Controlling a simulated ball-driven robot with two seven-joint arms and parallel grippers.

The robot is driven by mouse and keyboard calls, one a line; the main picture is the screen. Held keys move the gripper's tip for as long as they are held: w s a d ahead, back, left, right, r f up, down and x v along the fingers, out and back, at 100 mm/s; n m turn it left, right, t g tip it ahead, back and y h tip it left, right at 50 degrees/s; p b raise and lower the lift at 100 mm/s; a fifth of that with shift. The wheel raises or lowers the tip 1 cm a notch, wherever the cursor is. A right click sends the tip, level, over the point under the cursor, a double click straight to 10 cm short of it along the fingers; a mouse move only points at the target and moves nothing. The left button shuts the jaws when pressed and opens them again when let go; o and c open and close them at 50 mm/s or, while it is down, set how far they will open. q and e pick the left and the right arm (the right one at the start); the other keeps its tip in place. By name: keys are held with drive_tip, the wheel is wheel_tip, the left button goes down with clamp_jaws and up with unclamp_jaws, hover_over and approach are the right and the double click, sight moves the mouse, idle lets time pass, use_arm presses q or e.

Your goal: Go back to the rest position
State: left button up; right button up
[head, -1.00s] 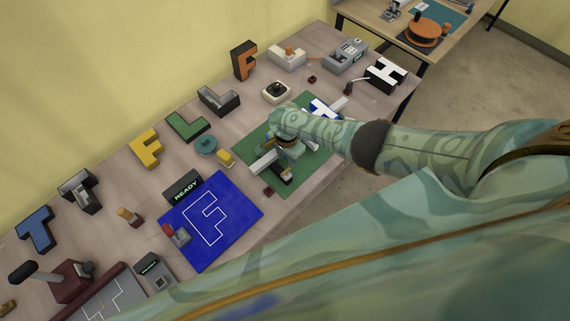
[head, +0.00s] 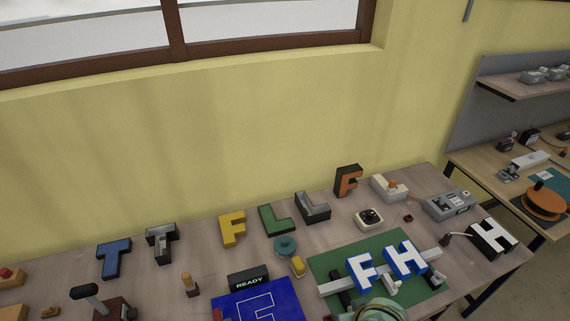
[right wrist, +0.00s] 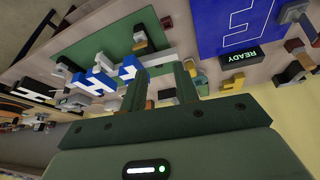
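My right gripper (right wrist: 161,68) shows in the right wrist view with its two green fingers apart and nothing visible between them. In the head view, only a rounded pale green part of my right arm (head: 380,310) shows at the bottom edge, in front of the green mat. My left gripper is not in view. A blue-and-white letter F (head: 364,271) and a matching H (head: 405,259) stand side by side on the green mat (head: 330,262), among light grey bars.
The blue F board (head: 285,297) with its READY sign (head: 249,281) lies left of the mat. Loose letters, including a yellow F (head: 232,229) and an orange F (head: 348,181), line the wall side. A black-and-white H (head: 492,237) stands at the right edge.

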drive_tip(key=s+d+r+n+t+h, duration=0.2)
drive_tip(key=s+d+r+n+h, duration=0.45)
drive_tip(key=d+r, duration=0.8)
drive_tip(key=s+a+f+m+g+y+b, duration=0.2)
drive_tip(key=f+b, duration=0.5)
drive_tip(key=f, duration=1.3)
drive_tip(key=s+a+f+n+g+y+b, duration=0.1)
drive_tip(key=s+a+f+y+b, duration=0.5)
drive_tip(key=f, duration=1.4)
drive_tip(key=s+f+m+g+b, duration=0.1)
drive_tip(key=s+f+b, duration=0.4)
drive_tip(key=f, duration=0.5)
drive_tip(key=s+d+f+m+g+h+b, duration=0.1)
drive_tip(key=s+f+b, duration=0.4)
drive_tip(key=f, duration=0.5)
drive_tip(key=s+d+f+m+b, duration=0.1)
drive_tip(key=s+f+b, duration=0.4)
drive_tip(key=f, duration=0.5)
drive_tip(key=s, duration=0.2)
drive_tip(key=shift+s+f+m+g+h, duration=0.3)
drive_tip(key=shift+s+m+g+h, duration=0.05)
drive_tip(key=shift+g, duration=0.05)
drive_tip(key=shift+d, duration=0.1)
drive_tip(key=shift+s, duration=0.1)
